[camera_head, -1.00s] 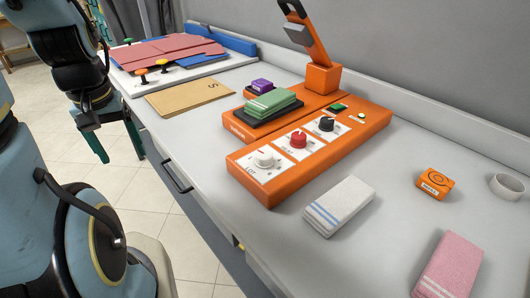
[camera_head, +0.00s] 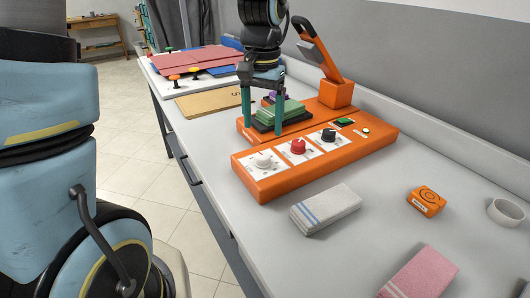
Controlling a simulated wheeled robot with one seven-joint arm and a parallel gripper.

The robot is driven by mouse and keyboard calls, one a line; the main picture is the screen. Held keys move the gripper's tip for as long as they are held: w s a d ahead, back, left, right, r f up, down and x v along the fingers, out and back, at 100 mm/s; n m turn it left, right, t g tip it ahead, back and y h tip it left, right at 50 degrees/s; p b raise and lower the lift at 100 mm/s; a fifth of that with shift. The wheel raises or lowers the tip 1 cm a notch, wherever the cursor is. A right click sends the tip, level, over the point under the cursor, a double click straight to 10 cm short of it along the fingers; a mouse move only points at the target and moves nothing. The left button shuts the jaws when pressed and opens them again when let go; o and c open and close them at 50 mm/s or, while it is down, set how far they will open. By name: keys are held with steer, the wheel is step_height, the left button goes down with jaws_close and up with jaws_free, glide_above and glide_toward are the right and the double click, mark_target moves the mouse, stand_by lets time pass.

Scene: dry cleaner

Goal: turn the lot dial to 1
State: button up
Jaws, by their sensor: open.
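The lot dial is the white knob (camera_head: 263,161) at the near left end of the orange control box (camera_head: 268,187). A red knob (camera_head: 298,146) and a black knob (camera_head: 328,135) sit in a row beyond it. My gripper (camera_head: 263,128) points down with two teal fingers spread wide. It appears open and empty, around or just in front of the green folded cloth on the press, beyond the lot dial and apart from it. The dial's printed marks are too small to read, so its setting cannot be told.
The orange press has a raised lever arm (camera_head: 318,50). A white striped towel (camera_head: 325,208), a pink towel (camera_head: 422,272), an orange tag block (camera_head: 426,200) and a white ring (camera_head: 506,212) lie to the right. A tan folder (camera_head: 210,102) lies behind left.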

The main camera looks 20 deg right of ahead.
mark_target(263, 155)
step_height(263, 155, down, 9)
steer(key=shift+r+p, duration=0.1)
steer(key=shift+p, duration=0.45)
steer(key=shift+c, duration=0.2)
jaws_close()
steer(key=shift+n, duration=1.2)
steer(key=shift+o, duration=0.2)
jaws_free()
step_height(263, 155, up, 11)
steer(key=b, duration=0.2)
